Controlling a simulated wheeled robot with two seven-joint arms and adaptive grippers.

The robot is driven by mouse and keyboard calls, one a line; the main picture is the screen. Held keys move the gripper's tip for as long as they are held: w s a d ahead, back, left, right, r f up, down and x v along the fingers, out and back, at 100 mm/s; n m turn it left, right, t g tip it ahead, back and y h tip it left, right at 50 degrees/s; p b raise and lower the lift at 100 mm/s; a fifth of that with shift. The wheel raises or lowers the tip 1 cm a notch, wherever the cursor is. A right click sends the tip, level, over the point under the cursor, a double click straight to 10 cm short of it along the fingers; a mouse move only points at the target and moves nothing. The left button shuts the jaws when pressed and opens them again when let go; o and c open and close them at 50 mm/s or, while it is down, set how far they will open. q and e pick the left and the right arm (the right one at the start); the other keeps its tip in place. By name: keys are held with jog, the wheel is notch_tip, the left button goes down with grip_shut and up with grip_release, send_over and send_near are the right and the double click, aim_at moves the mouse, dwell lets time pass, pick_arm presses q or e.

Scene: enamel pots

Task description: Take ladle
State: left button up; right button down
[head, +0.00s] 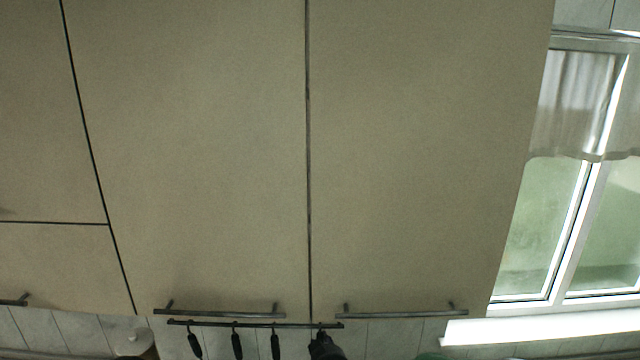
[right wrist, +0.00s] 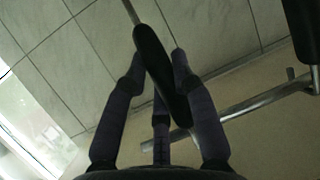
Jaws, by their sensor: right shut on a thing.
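My right gripper (right wrist: 157,60) is shut on the black handle (right wrist: 158,66) of a hanging utensil, with the fingers on both sides of it. A thin metal shaft runs up from the handle and out of the right wrist view. The utensil's head is out of sight, so I cannot tell from its shape that it is the ladle. In the head view my right gripper (head: 325,346) is a dark shape at the bottom, at the right end of the rail. My left gripper is not in view.
A dark rail (head: 255,324) holds several black-handled utensils, such as one at its left end (head: 194,345). Closed beige cabinet doors (head: 190,160) with bar handles (head: 220,313) fill the space above. A white-lidded pot (head: 133,341) is at bottom left, a window (head: 570,180) at right.

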jog(key=shift+d+r+p, duration=0.1)
jog(key=shift+r+p, duration=0.55)
jog(key=shift+r, duration=0.8)
jog(key=s, duration=1)
jog(key=shift+f, duration=0.4)
